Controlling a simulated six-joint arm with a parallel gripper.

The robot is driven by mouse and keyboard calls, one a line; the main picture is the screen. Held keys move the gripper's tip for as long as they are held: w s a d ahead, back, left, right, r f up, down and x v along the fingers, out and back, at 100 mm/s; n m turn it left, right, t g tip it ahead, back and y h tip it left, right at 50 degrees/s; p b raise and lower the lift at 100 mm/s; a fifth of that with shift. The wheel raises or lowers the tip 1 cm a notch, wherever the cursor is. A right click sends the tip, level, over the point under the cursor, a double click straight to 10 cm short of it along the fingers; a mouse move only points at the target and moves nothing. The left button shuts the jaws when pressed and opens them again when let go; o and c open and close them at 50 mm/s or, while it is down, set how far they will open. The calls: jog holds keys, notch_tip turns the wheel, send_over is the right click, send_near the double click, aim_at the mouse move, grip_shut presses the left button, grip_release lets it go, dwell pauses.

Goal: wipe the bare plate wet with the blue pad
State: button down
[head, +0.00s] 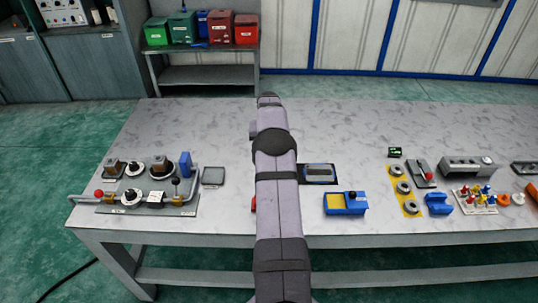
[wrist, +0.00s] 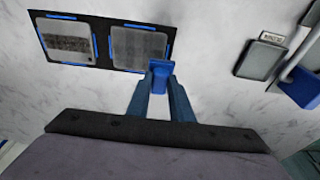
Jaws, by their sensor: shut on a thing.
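In the wrist view my gripper (wrist: 160,92) is shut on the blue pad (wrist: 159,72), which sticks out beyond the fingertips. The pad is at the lower right edge of a grey plate (wrist: 138,42); I cannot tell if it touches. This plate looks evenly grey and is held by blue clips on a black mat (wrist: 107,67). A second plate (wrist: 68,42) on the mat, to the left, has a dark patch across it. In the head view my arm hides the gripper, pad and part of the mat; the patched plate (head: 320,172) shows right of the arm.
A blue tray with a yellow area (head: 345,203) stands right of the arm. Several small parts crowd the table's right side. The rear table is clear.

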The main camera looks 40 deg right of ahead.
jog(key=shift+r+p, duration=0.8)
jog(key=shift+r, duration=0.7)
jog(key=shift+s, duration=0.1)
